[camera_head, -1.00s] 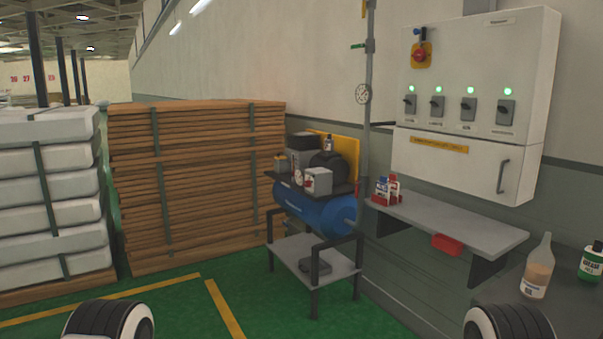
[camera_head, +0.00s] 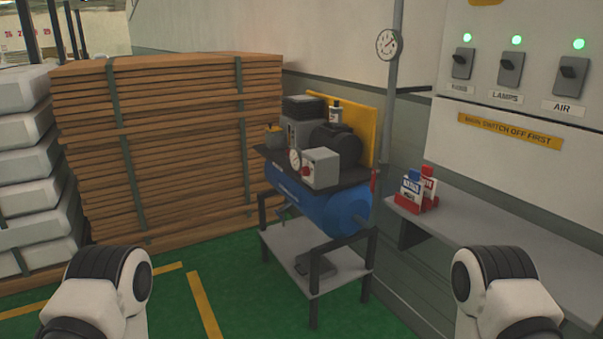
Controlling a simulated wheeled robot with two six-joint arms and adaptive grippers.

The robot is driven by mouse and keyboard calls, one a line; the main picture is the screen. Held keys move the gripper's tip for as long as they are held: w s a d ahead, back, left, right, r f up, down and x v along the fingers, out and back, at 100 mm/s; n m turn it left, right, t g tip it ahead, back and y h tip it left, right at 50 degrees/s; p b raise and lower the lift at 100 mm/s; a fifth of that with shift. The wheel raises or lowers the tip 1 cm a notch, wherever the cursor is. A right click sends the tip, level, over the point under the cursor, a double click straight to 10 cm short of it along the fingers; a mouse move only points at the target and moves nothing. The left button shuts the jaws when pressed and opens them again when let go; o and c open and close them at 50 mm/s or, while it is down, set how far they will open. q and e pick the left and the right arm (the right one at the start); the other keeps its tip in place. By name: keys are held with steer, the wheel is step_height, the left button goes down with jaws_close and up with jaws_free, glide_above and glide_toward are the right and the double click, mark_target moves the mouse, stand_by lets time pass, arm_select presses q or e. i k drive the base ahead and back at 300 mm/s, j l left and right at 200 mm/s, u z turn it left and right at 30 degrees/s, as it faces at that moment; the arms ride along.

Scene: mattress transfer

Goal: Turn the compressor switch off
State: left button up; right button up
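The compressor is a blue tank (camera_head: 318,208) on a grey stand, with a dark motor (camera_head: 336,145) and a light grey box (camera_head: 319,167) on top. The box has a small red knob (camera_head: 305,171) on its front, next to a round gauge (camera_head: 295,159). On the wall panel at the right are dark switches, among them one labelled AIR (camera_head: 570,75), each with a lit green lamp above it. Parts of my two arms show at the bottom left and bottom right. Neither gripper is in view.
Stacked wooden boards (camera_head: 180,150) stand left of the compressor, with white wrapped slabs (camera_head: 25,165) farther left. A grey shelf (camera_head: 480,235) at the right holds small red, white and blue containers (camera_head: 418,190). Green floor lies open in front of the stand.

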mark_target(305, 171)
steer(key=i+j+z, duration=0.15)
steer(key=z, duration=0.3)
steer(key=i+j+z, duration=0.25)
steer(key=z, duration=0.25)
